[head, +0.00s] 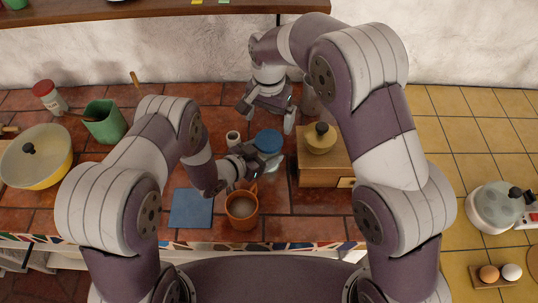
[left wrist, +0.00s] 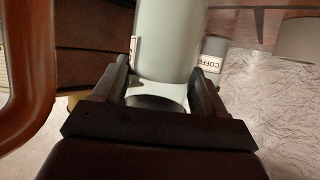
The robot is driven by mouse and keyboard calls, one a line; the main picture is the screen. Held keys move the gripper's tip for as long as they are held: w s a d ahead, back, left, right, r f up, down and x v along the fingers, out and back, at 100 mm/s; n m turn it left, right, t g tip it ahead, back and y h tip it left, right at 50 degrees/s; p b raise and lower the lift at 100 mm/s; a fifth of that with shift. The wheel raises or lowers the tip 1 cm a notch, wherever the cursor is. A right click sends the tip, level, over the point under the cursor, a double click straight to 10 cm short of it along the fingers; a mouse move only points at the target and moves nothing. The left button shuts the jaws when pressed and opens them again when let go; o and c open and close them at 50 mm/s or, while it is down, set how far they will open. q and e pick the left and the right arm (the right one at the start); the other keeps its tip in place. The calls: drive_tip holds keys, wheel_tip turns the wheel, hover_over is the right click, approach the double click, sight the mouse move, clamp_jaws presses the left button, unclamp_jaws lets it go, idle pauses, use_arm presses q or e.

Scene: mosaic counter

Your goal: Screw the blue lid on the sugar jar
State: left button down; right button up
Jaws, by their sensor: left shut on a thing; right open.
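The blue lid (head: 268,140) shows in the head view as a round disc at the top of the sugar jar. Whether it is seated on the rim cannot be told from above. The sugar jar (head: 274,166) is pale and mostly hidden under the lid and my left gripper. In the left wrist view the jar (left wrist: 170,40) is a smooth pale cylinder between the two fingers. My left gripper (head: 262,160) is shut on the jar from the front left. My right gripper (head: 268,113) is open and empty, with its fingers spread just behind the lid.
An orange mug (head: 242,224) stands close in front of my left gripper, beside a blue mat (head: 191,208). A wooden box with a yellow top (head: 320,174) stands right of the jar. A small white container (head: 233,137) is at its left. A green pitcher (head: 104,122) stands farther left.

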use_arm(q)
unclamp_jaws()
use_arm(e)
drive_tip(key=shift+f+b, duration=0.85)
use_arm(q)
drive_tip(key=v, duration=1.2)
drive_tip(key=shift+s+a, duration=0.2)
drive_tip(key=shift+a, duration=0.05)
drive_tip(key=shift+r, duration=0.15)
